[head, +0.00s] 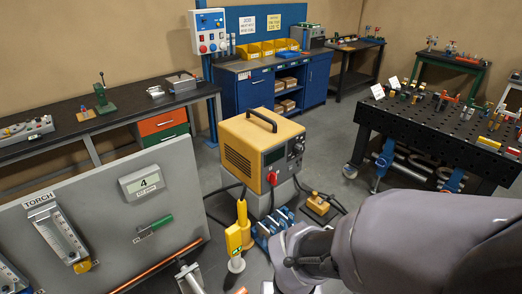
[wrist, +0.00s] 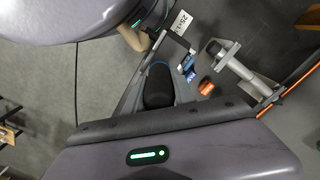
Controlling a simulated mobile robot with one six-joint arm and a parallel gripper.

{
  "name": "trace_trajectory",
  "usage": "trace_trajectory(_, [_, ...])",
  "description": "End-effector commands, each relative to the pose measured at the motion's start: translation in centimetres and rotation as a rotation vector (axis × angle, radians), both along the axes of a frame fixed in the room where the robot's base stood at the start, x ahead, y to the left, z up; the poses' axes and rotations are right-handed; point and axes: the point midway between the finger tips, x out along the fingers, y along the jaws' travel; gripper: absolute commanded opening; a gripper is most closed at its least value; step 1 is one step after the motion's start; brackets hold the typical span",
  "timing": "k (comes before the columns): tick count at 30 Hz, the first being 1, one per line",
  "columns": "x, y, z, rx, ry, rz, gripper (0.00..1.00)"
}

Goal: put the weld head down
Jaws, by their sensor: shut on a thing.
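My gripper (head: 303,266) is at the bottom centre of the head view, low over the floor area in front of the yellow welding power source (head: 262,150). It is shut on the weld head, but my wrist and arm cover most of the grip. In the wrist view a dark rounded body with a blue rim (wrist: 158,88) shows beyond my grey housing; I cannot tell for sure whether it is part of the weld head. The fingertips are not clearly visible, and I cannot tell whether the weld head touches anything beneath it.
Blue blocks (head: 268,228) and a yellow upright tool (head: 238,235) stand left of my gripper. A grey panel (head: 100,215) marked TORCH is at the left. A black perforated table (head: 440,130) with clamps is at the right. Cables lie on the floor around the power source.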

Motion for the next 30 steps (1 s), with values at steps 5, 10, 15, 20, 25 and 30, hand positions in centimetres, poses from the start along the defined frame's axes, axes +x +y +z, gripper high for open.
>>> trace_trajectory(5, [3.2, -1.9, -0.3, 0.000, -0.001, -0.005, 0.00])
trace_trajectory(10, [6.6, -4.0, -0.7, 0.000, -0.002, -0.003, 0.00])
trace_trajectory(15, [9.3, -5.6, -1.0, 0.000, -0.002, -0.001, 0.00])
trace_trajectory(20, [10.3, -6.2, -1.0, 0.000, -0.002, 0.001, 0.00])
trace_trajectory(25, [10.7, -6.5, -1.1, 0.000, -0.003, 0.001, 0.00])
trace_trajectory(30, [11.4, -6.9, -1.7, 0.000, -0.001, 0.002, 0.00])
